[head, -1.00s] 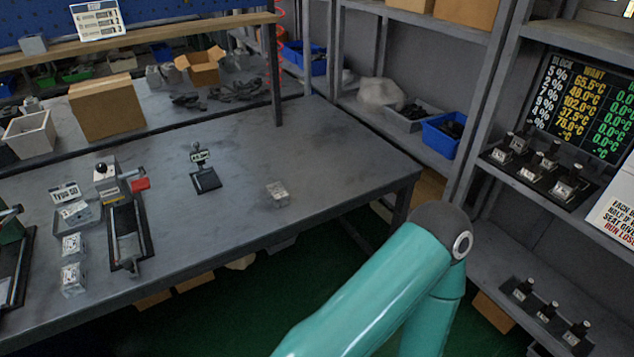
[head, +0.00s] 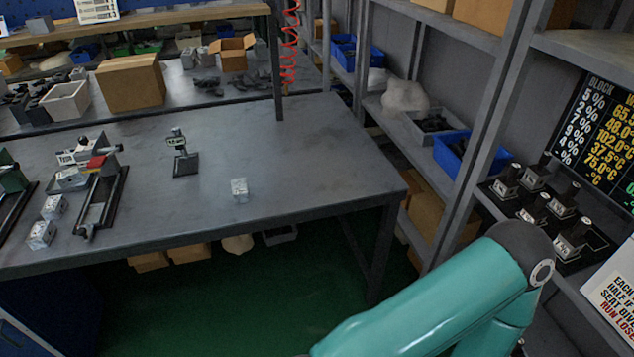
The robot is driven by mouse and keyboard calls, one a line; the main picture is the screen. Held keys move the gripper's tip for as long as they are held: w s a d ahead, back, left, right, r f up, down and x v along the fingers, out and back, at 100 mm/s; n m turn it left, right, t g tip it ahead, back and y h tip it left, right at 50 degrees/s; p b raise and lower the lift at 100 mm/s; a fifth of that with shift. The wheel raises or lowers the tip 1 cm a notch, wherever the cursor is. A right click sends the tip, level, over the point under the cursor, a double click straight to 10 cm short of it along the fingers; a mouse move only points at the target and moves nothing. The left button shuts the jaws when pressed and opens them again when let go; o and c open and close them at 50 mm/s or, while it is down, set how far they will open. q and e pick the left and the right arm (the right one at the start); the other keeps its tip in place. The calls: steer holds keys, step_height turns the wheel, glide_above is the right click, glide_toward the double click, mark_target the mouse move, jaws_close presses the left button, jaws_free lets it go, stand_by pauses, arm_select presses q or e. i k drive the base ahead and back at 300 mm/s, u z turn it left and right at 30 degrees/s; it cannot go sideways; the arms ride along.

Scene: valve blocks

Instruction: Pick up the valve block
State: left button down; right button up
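A small silver-grey metal block (head: 239,190) sits alone on the grey workbench (head: 310,160), toward its front edge. Two similar blocks, one (head: 54,207) behind the other (head: 41,234), stand at the left of the bench. Which of them is the valve block I cannot tell. My teal arm comes in at the lower right, its elbow in front of the shelves. Neither gripper shows in the head view.
A black stand with a small display (head: 182,155) and a clamp-like fixture with a red part (head: 100,190) stand on the bench. Shelves at right hold a blue bin (head: 455,152) and several black-handled blocks (head: 533,210). The bench's right part is clear. Green floor is open in front.

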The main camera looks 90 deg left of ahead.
mark_target(240, 192)
steer(key=z, duration=1)
steer(key=i, duration=0.2)
steer(key=u, duration=2.9)
steer(key=i, duration=0.15)
steer(key=u, duration=1.9)
steer(key=k, duration=0.5)
steer(key=u, duration=0.3)
steer(key=i, duration=1.65)
steer(key=z, duration=0.35)
